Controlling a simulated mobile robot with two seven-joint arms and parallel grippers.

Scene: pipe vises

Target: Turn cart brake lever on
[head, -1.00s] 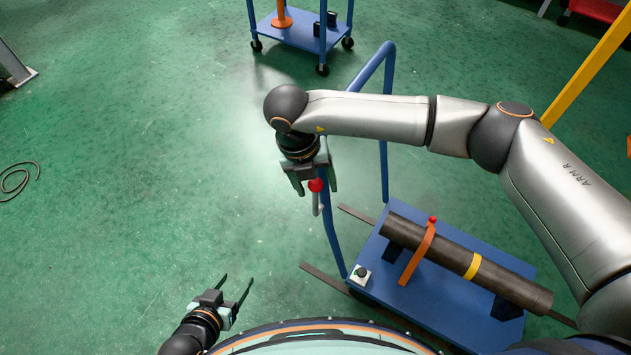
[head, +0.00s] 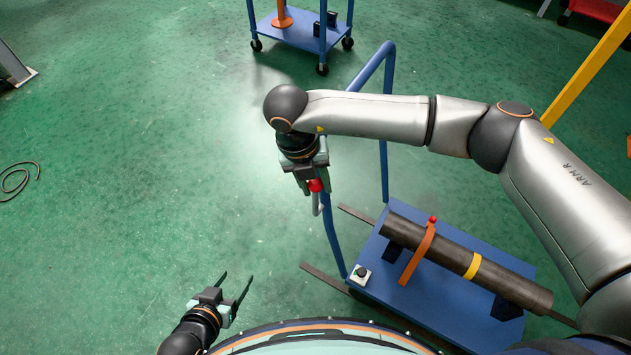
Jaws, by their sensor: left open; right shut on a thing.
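The blue cart (head: 405,297) stands at the lower right, with a tall blue tube handle (head: 384,130) at its left end. The brake lever (head: 317,198) is a grey bar with a red knob at its top, beside the handle's near post. My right gripper (head: 309,189) is shut on the lever at its red knob, its fingers partly covering it. My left gripper (head: 235,288) is open and empty above the floor at the bottom, left of the cart.
A dark pipe (head: 460,263) lies on the cart under an orange strap (head: 418,254). A small box with a dark button (head: 360,274) sits at the cart's left corner. A second blue cart (head: 290,34) stands at the back.

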